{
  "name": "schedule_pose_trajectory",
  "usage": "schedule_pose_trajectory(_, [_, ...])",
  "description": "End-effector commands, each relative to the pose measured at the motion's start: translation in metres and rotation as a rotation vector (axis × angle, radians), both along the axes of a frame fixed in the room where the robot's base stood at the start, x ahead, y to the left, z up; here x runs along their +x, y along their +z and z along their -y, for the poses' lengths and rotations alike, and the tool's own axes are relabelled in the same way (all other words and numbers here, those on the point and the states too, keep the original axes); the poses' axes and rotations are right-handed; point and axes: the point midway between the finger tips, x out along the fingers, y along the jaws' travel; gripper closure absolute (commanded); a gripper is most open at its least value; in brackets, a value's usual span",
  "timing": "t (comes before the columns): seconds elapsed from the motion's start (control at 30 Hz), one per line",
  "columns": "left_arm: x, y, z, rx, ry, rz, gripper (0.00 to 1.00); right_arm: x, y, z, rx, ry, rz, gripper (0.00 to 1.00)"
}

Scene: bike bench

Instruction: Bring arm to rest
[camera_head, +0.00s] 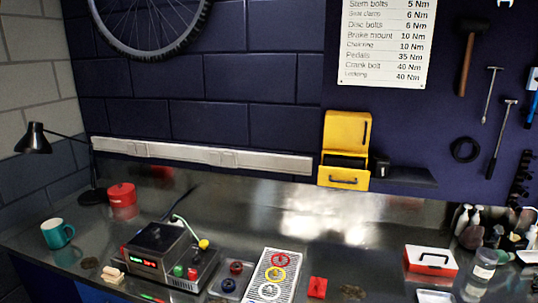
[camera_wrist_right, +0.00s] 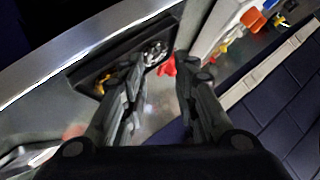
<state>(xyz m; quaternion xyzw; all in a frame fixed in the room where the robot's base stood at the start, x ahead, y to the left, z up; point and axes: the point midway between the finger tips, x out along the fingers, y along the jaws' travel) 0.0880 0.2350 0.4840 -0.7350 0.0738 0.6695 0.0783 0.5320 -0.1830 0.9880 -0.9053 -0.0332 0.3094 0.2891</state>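My right gripper (camera_wrist_right: 160,68) shows in the right wrist view. Its two dark fingers are apart with nothing held between them. Beyond the fingertips, a dark tray (camera_wrist_right: 118,68) holding small metal and yellowish parts lies on the grey bench, and a small red object (camera_wrist_right: 167,67) shows near the tips. Neither gripper and neither arm shows in the head view.
The metal bench (camera_head: 225,205) carries a teal mug (camera_head: 57,233), a red tin (camera_head: 122,196), a black device with a red display (camera_head: 155,248), a tray with ringed circles (camera_head: 276,272) and a red-and-white box (camera_head: 431,260). A yellow cabinet (camera_head: 345,150) hangs behind. The bench's rear middle is clear.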

Motion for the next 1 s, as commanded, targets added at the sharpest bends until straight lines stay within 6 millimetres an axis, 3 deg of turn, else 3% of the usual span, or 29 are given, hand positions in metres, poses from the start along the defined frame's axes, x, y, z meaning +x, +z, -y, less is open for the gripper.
schedule_pose_trajectory(0.03, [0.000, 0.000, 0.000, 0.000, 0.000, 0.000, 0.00, -0.031, -0.018, -0.001, -0.085, 0.046, -0.064, 0.73])
schedule_pose_trajectory(0.2, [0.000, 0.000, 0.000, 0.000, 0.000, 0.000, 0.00, -0.114, -0.056, 0.003, -0.310, 0.187, -0.241, 0.73])
schedule_pose_trajectory(0.4, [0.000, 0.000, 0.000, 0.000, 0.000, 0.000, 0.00, -0.188, -0.074, 0.011, -0.473, 0.316, -0.396, 0.73])
schedule_pose_trajectory(0.63, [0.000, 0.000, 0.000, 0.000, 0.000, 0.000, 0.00, -0.260, -0.079, 0.022, -0.604, 0.445, -0.546, 0.73])
schedule_pose_trajectory(1.0, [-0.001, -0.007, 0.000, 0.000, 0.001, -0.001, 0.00, -0.245, -0.167, 0.019, -0.601, 0.460, -0.580, 0.73])
